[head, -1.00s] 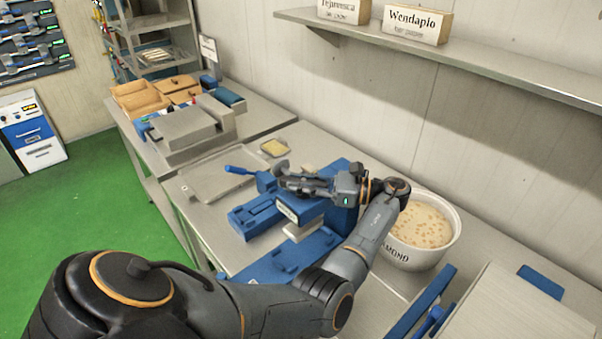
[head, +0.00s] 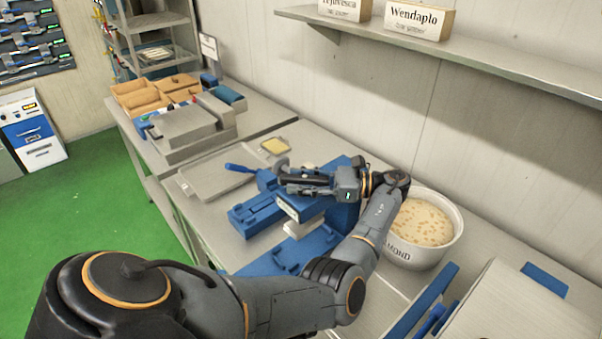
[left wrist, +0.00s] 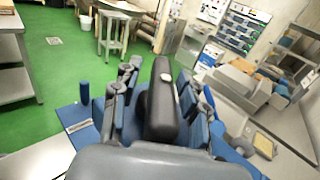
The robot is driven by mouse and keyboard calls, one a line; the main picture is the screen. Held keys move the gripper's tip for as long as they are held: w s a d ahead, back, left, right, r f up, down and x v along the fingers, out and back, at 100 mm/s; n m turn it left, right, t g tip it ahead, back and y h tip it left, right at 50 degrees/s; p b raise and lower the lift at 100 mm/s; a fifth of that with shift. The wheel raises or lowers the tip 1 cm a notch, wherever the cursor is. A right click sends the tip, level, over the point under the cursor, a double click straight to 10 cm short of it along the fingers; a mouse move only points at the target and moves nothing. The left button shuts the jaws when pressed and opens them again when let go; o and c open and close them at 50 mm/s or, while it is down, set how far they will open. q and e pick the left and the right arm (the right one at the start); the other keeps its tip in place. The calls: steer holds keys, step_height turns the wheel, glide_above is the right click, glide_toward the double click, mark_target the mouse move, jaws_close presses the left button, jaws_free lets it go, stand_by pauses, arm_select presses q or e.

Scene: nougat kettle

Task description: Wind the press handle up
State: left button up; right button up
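The blue press (head: 347,213) stands on the steel bench, with a pale block under its head. My left gripper (head: 287,180) reaches in from the right, above the press head. In the left wrist view, a dark, round-ended press handle (left wrist: 163,95) stands between the two fingers of my left gripper (left wrist: 163,112), one finger close on each side. In the head view the gripper covers most of the handle. My right gripper is out of view.
A white pot (head: 420,240) of nougat stands close to the right of my left wrist. A flat metal tray (head: 210,185) lies left of the press, and a small pale pad (head: 275,146) behind. A wall shelf (head: 450,55) hangs above. Green floor lies left.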

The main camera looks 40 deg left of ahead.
mark_target(300, 176)
arm_select(q)
step_height(300, 176, up, 10)
steer(key=shift+r, duration=0.1)
stand_by(0.5)
